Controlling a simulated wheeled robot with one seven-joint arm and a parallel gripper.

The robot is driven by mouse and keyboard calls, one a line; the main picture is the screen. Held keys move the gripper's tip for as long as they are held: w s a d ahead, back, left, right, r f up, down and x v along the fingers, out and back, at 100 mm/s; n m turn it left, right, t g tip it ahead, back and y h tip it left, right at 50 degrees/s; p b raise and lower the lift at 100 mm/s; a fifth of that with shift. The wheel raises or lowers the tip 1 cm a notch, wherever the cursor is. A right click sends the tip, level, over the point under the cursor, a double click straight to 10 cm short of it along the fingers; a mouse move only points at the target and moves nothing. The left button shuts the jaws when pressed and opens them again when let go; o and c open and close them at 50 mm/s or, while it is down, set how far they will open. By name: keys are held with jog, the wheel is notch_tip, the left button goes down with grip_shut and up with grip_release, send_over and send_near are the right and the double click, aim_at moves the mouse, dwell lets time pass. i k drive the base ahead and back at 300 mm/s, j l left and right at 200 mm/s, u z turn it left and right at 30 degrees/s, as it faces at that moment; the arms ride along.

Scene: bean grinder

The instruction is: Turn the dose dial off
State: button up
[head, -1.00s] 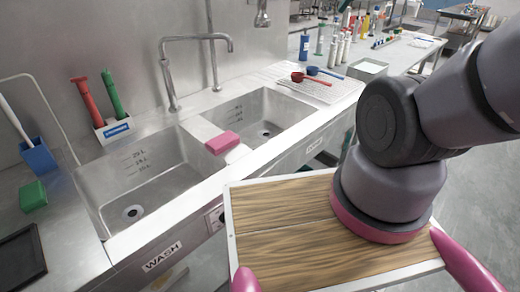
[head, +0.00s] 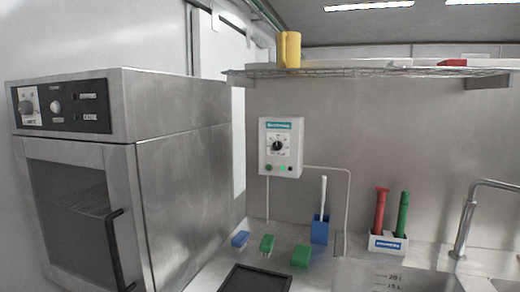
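A white control box (head: 280,162) with a teal label is fixed to the steel wall in the middle of the head view. A round black dial (head: 277,146) with a pale pointer mark sits on its front; I take this as the dose dial. The pointer looks roughly upright, but the scale marks are too small to read. Small green lights or buttons (head: 268,168) show below the dial. My gripper is not in view, and nothing covers the dial.
A steel oven (head: 182,180) with its own knobs (head: 56,106) and a black door handle (head: 117,250) stands left. A wire shelf (head: 370,72) hangs above.

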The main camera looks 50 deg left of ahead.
aim_at(277, 145)
jog(key=u, duration=1.75)
